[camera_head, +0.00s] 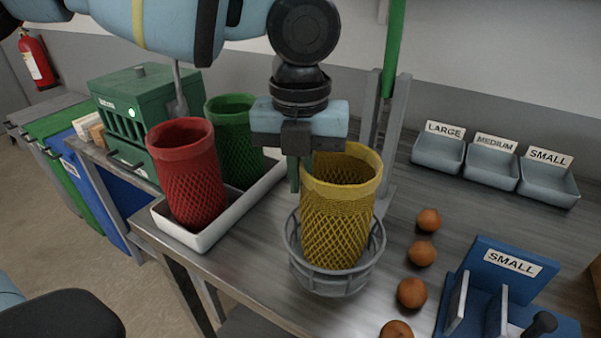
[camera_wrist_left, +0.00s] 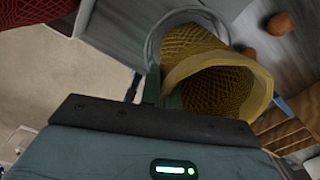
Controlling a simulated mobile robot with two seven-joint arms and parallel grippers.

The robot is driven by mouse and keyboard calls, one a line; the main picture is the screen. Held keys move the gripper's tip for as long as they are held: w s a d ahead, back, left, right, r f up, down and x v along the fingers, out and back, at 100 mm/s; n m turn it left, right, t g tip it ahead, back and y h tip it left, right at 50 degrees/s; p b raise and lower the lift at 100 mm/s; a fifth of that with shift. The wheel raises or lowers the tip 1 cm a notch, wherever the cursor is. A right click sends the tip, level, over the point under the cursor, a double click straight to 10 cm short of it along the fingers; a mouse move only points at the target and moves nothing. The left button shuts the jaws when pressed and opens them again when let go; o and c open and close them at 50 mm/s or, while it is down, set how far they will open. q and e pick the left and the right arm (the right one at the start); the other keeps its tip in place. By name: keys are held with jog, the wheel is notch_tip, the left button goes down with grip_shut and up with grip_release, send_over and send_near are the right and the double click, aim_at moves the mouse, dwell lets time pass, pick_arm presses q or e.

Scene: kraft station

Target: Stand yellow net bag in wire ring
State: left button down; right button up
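The yellow net bag (camera_head: 337,215) stands nearly upright, its lower part inside the wire ring (camera_head: 334,280) on the bench. In the left wrist view the bag (camera_wrist_left: 215,80) shows its open mouth, with the wire ring (camera_wrist_left: 152,50) around its far end. My left gripper (camera_head: 299,178) is at the left side of the bag's rim, pointing down. Its two fingers (camera_wrist_left: 163,92) are close together with the rim wall between them, and it looks shut on the rim. The bag's bottom is partly hidden by the ring's wires. My right gripper is not in view.
A red net bag (camera_head: 187,175) and a green net bag (camera_head: 235,140) stand in a white tray (camera_head: 222,222) at left. Several brown balls (camera_head: 421,253) lie right of the ring. A blue SMALL stand (camera_head: 508,280) and labelled trays (camera_head: 490,166) are further right. A grey post (camera_head: 388,130) stands behind.

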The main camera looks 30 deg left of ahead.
pick_arm(q)
jog(key=shift+f, duration=0.25)
jog(key=c, duration=2.1)
grip_release()
jog(key=shift+f, duration=0.1)
jog(key=o, duration=0.5)
jog(key=shift+c, duration=0.2)
notch_tip(320, 180, up, 13)
jog(key=p, duration=0.1)
jog(key=shift+f, duration=0.15)
